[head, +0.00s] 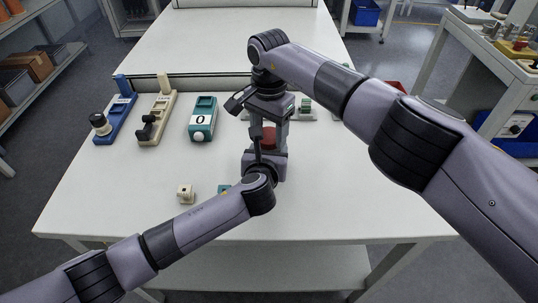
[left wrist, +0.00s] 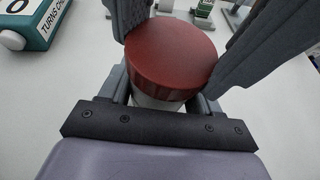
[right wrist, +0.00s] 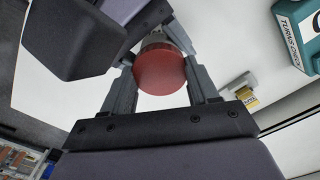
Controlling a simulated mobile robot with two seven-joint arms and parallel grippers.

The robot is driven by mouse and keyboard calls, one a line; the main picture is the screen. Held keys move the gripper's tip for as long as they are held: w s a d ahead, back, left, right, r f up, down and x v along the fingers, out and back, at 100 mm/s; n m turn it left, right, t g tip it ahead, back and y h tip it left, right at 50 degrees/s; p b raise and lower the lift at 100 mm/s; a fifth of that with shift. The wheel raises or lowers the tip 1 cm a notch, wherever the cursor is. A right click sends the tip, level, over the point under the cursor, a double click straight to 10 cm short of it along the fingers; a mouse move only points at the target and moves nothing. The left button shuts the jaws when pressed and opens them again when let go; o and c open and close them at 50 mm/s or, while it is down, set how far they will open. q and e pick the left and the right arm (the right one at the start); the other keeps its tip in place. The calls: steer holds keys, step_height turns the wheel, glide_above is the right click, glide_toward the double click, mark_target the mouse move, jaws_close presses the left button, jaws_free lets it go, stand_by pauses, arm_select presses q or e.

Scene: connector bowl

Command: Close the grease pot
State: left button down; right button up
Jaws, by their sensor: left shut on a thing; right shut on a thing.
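The grease pot has a red lid (head: 269,135) and a whitish body (left wrist: 157,103), which shows below the lid in the left wrist view. The lid sits over the top of the body; I cannot tell how tightly. My left gripper (head: 267,152) is low at the table and shut around the pot's body. My right gripper (head: 269,127) reaches down from above and is shut on the lid, one finger on each side. The right wrist view also shows the lid (right wrist: 160,70) between the right fingers. Much of the pot is hidden by the two hands in the head view.
A teal turns counter (head: 201,120) reading 0 stands left of the hands. Beige (head: 157,117) and blue (head: 116,118) devices stand farther left. A small cream block (head: 185,194) and a teal block (head: 224,189) lie near my left forearm. The table's front left is clear.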

steer(key=shift+m, duration=0.4)
steer(key=o, duration=1.2)
steer(key=shift+c, duration=0.2)
steer(key=shift+r, duration=2.3)
